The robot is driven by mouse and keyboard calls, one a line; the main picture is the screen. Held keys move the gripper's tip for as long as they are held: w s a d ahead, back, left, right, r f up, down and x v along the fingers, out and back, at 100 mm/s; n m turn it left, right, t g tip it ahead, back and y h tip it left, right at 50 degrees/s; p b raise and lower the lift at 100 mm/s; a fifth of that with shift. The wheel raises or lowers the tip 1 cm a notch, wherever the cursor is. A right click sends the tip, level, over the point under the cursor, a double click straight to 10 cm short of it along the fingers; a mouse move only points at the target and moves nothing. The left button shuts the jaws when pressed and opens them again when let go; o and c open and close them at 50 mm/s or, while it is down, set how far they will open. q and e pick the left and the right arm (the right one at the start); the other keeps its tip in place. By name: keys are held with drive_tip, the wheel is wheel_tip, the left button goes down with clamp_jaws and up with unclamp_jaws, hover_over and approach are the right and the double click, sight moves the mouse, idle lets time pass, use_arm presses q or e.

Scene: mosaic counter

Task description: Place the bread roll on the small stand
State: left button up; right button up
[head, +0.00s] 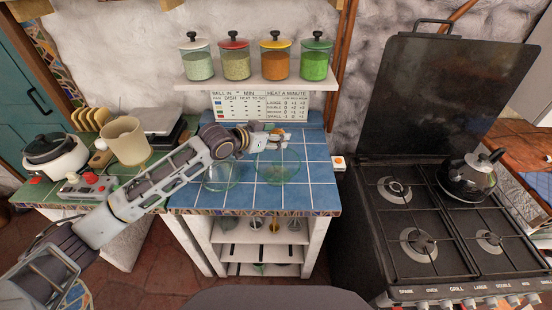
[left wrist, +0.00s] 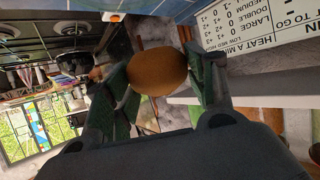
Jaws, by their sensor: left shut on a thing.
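The brown bread roll (left wrist: 157,75) is between the fingers of my left gripper (left wrist: 160,80) in the left wrist view, and the gripper is shut on it. In the head view my left gripper (head: 268,138) is above the back part of the blue tiled counter, and only a little of the roll shows there. Two clear glass pieces stand on the blue tiles: a wider round one (head: 278,168), just below the gripper in the picture, and another (head: 221,175) to its left. I cannot tell for sure which is the small stand. My right gripper is not in view.
A shelf (head: 258,85) with several spice jars hangs above the counter, over a printed sign (head: 262,107). A beige mug (head: 126,141), a toast rack and a cooker (head: 52,155) are at left. The stove (head: 425,225) with a kettle (head: 469,178) is at right. The blue tiles' right part is free.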

use_arm(q)
hover_over(274, 164)
drive_tip(key=shift+w+d+f+p, duration=0.1)
drive_tip(key=shift+f+p, duration=0.05)
drive_tip(key=shift+f, duration=1.2)
drive_tip(key=shift+w+d+f+p, duration=0.1)
drive_tip(key=shift+f+p, duration=0.05)
drive_tip(key=shift+f, duration=1.15)
drive_tip(key=shift+f, duration=0.1)
drive_tip(key=shift+f+p, duration=0.3)
drive_tip(key=shift+f, duration=1.5)
drive_tip(key=shift+f, duration=0.25)
drive_tip(key=o, duration=1)
drive_tip(key=shift+s+a+r, duration=0.1)
drive_tip(key=shift+a+r, duration=0.05)
drive_tip(key=shift+r, duration=0.1)
drive_tip(key=b+v, duration=0.1)
drive_tip(key=v, duration=1)
drive_tip(key=shift+s+a+r, duration=0.15)
drive_tip(key=shift+s+a, duration=0.05)
drive_tip(key=shift+s, duration=0.05)
